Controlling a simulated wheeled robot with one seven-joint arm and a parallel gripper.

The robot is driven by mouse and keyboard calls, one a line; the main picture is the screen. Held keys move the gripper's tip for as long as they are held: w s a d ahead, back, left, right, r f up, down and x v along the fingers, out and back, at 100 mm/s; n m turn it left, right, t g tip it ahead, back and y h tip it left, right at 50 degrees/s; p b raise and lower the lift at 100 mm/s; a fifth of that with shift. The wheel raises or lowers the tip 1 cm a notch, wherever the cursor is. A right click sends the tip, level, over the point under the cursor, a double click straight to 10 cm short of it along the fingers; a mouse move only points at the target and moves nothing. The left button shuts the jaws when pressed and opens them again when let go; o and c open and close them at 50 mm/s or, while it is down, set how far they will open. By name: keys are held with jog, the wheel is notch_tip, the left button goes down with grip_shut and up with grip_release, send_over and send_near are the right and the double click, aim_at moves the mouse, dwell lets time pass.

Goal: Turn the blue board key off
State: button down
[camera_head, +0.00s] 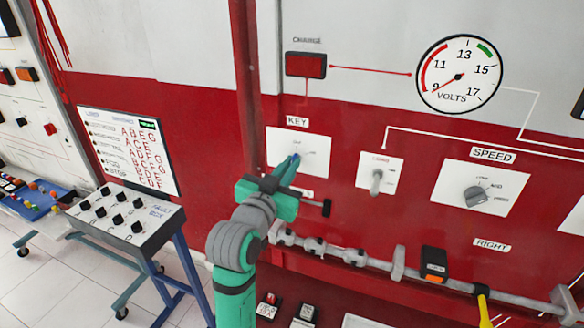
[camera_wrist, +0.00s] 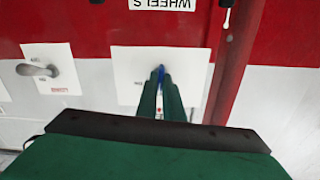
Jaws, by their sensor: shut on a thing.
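The blue key (camera_head: 295,158) sits on the white plate (camera_head: 318,151) under the KEY label, on the red and white board. My gripper (camera_head: 291,164) reaches the plate from the lower left, its fingers closed on the key. In the wrist view, my gripper (camera_wrist: 161,78) has its two green fingers close together, with the blue key (camera_wrist: 161,70) between their tips in front of the plate (camera_wrist: 130,62). The fingers hide most of the key, so its exact angle is hard to tell.
A toggle switch (camera_head: 376,182) and a SPEED knob (camera_head: 480,195) are right of the key. A grey rail (camera_head: 345,255) runs below. A fault box (camera_head: 125,218) on a blue stand is at left. A VOLTS gauge (camera_head: 460,73) is above right.

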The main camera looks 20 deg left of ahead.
jog(key=shift+w+f+n, duration=0.1)
jog(key=shift+w+n, duration=0.15)
jog(key=shift+n, duration=0.45)
jog(key=shift+d, duration=0.1)
jog(key=shift+s+a, duration=0.2)
jog(key=shift+a, duration=0.05)
jog(key=c, duration=1.9)
grip_release()
jog(key=shift+c, duration=0.2)
jog(key=shift+o, duration=0.2)
jog(key=shift+d, duration=0.1)
jog(key=shift+s, duration=0.1)
jog(key=s, duration=1)
jog(key=shift+s+a, duration=0.25)
jog(key=shift+s, duration=0.1)
